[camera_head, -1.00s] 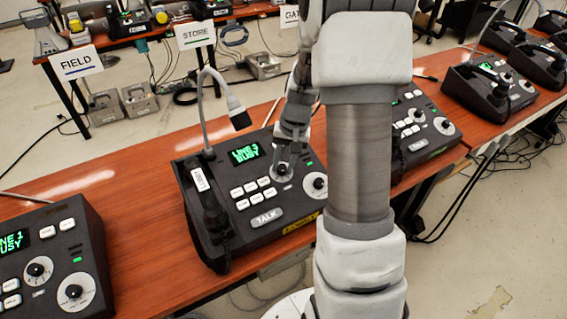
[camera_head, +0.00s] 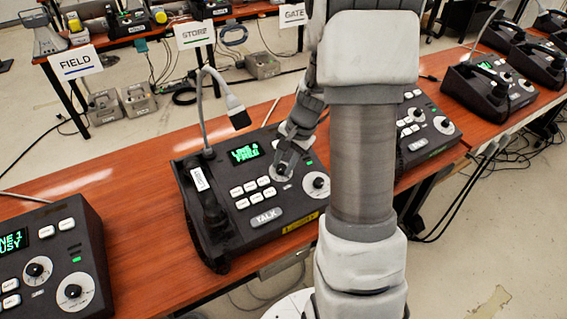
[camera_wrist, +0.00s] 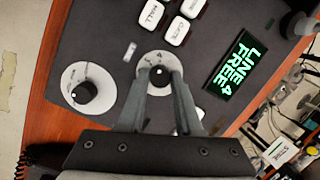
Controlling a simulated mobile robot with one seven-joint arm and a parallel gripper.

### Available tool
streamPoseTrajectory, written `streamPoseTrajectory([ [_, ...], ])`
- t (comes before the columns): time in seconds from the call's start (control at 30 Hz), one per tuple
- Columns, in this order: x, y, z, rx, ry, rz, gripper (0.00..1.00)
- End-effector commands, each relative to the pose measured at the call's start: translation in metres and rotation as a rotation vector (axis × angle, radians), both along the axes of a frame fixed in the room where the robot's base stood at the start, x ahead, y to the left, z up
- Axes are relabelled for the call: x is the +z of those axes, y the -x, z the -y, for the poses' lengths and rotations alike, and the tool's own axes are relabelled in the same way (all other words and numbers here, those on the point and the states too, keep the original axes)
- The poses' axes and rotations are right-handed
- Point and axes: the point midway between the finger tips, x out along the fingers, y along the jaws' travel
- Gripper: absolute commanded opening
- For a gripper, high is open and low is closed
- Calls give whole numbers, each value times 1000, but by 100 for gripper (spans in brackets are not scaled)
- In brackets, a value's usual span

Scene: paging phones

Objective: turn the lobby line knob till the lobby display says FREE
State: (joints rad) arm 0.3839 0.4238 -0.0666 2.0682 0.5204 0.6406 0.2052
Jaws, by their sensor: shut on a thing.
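The paging phone in the middle of the table has a small lit display (camera_head: 244,154) that reads LINE 4 FREE; the wrist view shows the same words on the display (camera_wrist: 238,68) clearly. My gripper (camera_head: 286,168) is at the upper knob of this phone. In the wrist view its two fingers are shut on the line knob (camera_wrist: 159,75), one on each side, over a white dial marked with numbers. A yellow label (camera_head: 300,223) is on the phone's front edge, partly hidden by my arm, and I cannot read it.
A second knob (camera_wrist: 84,91) on a larger white dial sits beside the held one. White keys and a TALK key (camera_head: 266,219) are close by. A gooseneck microphone (camera_head: 238,114) rises behind the phone. Another phone (camera_head: 50,262) stands at left, its display reading LINE 1 BUSY.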

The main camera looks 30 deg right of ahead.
Motion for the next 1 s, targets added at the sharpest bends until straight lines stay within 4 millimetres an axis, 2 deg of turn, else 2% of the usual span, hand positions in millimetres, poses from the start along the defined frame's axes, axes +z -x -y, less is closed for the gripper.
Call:
streamPoseTrajectory([
  [0.33,0,0,1,-156,-40,0,0],
  [0.9,0,0,1,-188,-48,0,0],
  [0.93,0,0,1,-188,-48,0,39],
  [1.0,0,0,1,-187,-48,0,51],
])
